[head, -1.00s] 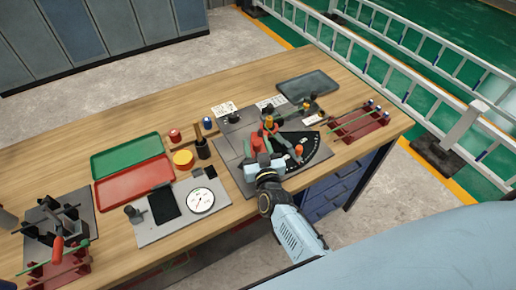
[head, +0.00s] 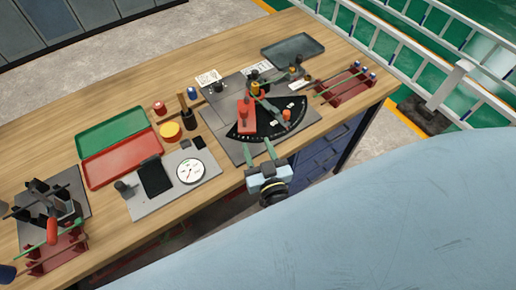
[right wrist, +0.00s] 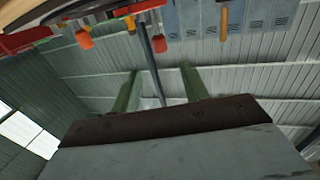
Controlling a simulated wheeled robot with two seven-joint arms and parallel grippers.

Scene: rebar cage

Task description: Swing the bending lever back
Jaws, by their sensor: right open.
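The bending lever (head: 269,102) is a grey bar with an orange-red knob (head: 287,114) near its outer end. It lies over a black fan-shaped scale plate (head: 268,131) on the grey bender base, pointing toward the front right. A red block (head: 247,115) stands left of it. My right gripper (head: 259,147) is open and empty, at the table's front edge just in front of the bender, apart from the lever. In the right wrist view its two greenish fingers (right wrist: 161,84) are spread, with a dark rod and a red knob (right wrist: 160,43) beyond them. My left gripper is not in view.
A red rack (head: 344,87) with green bars stands right of the bender. A dark tray (head: 293,47) lies behind. A dial plate (head: 204,183), a red tray (head: 122,158) and a green tray (head: 110,132) are to the left. White railings run beyond the table.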

